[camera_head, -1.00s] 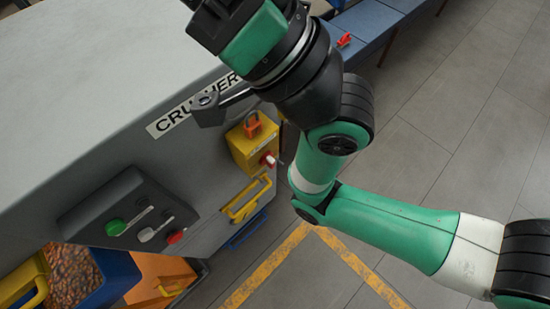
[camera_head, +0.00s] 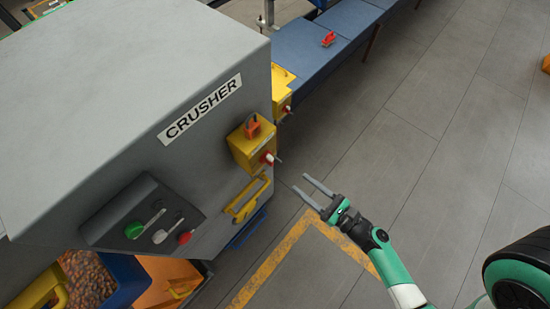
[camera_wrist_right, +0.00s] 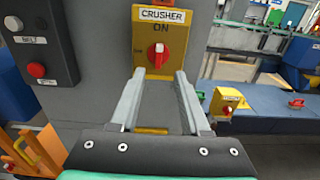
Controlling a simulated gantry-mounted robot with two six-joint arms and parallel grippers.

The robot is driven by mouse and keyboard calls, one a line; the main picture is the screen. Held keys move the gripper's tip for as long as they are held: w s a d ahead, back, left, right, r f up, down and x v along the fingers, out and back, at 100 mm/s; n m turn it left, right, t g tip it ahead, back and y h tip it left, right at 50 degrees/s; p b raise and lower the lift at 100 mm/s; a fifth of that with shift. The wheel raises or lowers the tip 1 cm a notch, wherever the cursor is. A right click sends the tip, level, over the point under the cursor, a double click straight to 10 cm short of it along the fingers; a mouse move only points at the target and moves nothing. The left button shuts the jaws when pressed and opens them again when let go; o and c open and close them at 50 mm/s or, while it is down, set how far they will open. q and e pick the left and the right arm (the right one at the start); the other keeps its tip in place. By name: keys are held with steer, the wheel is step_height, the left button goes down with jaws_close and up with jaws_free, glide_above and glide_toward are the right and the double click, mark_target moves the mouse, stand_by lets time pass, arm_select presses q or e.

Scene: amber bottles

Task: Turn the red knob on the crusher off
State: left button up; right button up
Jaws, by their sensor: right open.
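The red knob (camera_head: 267,158) sits on the side of a yellow switch box (camera_head: 248,150) on the grey crusher (camera_head: 120,95). In the right wrist view the knob (camera_wrist_right: 158,55) is red with a white upright handle, below the word ON on the yellow box (camera_wrist_right: 173,22). My right gripper (camera_head: 299,183) is open and empty, apart from the knob, to its lower right in the head view. In the right wrist view its fingertips (camera_wrist_right: 160,75) point toward the box, with the knob just above and between them. My left gripper is not in view.
A control panel (camera_head: 112,209) with green, white and red controls is on the crusher's front. A yellow handle (camera_head: 247,203) sits below the switch box. A blue conveyor (camera_head: 305,52) with another red knob runs behind. The grey floor (camera_head: 400,150) at right is open.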

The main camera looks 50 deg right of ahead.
mark_target(273, 161)
steer(key=w, duration=1.1)
steer(key=shift+w+d, duration=0.15)
steer(key=shift+w, duration=0.15)
steer(key=shift+c, duration=0.3)
jaws_close()
